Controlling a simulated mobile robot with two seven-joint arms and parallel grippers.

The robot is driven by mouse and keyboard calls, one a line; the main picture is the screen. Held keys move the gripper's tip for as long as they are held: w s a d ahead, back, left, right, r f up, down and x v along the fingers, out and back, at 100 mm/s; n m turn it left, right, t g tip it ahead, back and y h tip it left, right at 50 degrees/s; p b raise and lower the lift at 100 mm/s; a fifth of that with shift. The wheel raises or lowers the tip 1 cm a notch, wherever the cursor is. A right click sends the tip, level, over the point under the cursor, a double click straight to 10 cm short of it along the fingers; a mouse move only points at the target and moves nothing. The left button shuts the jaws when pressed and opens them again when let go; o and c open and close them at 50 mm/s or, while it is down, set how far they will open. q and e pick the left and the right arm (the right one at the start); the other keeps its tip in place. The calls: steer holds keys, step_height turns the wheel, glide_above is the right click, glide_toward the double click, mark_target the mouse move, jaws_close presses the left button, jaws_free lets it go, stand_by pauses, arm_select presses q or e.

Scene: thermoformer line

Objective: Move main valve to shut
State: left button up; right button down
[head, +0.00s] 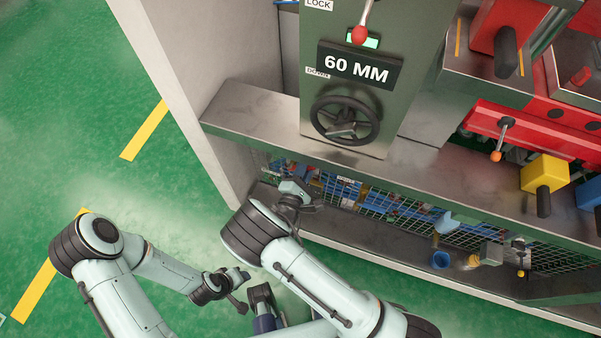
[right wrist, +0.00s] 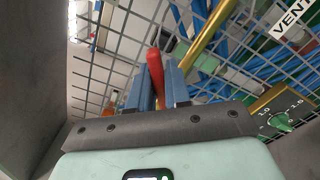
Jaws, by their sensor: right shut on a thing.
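A red lever handle (right wrist: 155,72), which I take to be the main valve's, stands between the fingers of my right gripper (right wrist: 158,85) in the right wrist view. The gripper is shut on it, just in front of the wire mesh. A yellow rod or pipe (right wrist: 205,38) runs slanting beside the handle. The valve body is hidden, so I cannot read its position. In the head view my right gripper (head: 303,203) is at the mesh under the machine's ledge; the handle is hidden there. My left gripper (head: 241,291) hangs over the green floor, empty, its fingers apart.
A VENT label (right wrist: 291,18) and a green knob with a dial (right wrist: 281,122) are to the right of the handle. Wire mesh (head: 385,211) fronts pipes and hoses. Above are a metal ledge (head: 260,108), a black handwheel (head: 345,117) and a 60 MM sign (head: 357,67). Left floor is clear.

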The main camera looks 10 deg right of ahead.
steer(key=n+p, duration=0.1)
steer(key=a+r+n+p, duration=0.1)
steer(key=shift+w+r+n, duration=0.1)
steer(key=shift+w+n, duration=0.2)
steer(key=shift+w+a+n+p, duration=0.1)
steer(key=shift+n+p, duration=0.2)
steer(key=shift+n, duration=0.2)
steer(key=shift+w+a+r+n+p, duration=0.15)
steer(key=shift+a+r+n+p, duration=0.1)
steer(key=shift+n+p, duration=0.25)
steer(key=shift+w+a+r+n+p, duration=0.15)
steer(key=shift+a+r+n+p, duration=0.1)
steer(key=shift+n, duration=0.45)
steer(key=shift+w+a+n, duration=0.15)
steer(key=shift+a+n, duration=0.05)
steer(key=shift+n, duration=0.4)
steer(key=shift+f, duration=0.1)
steer(key=shift+d, duration=0.1)
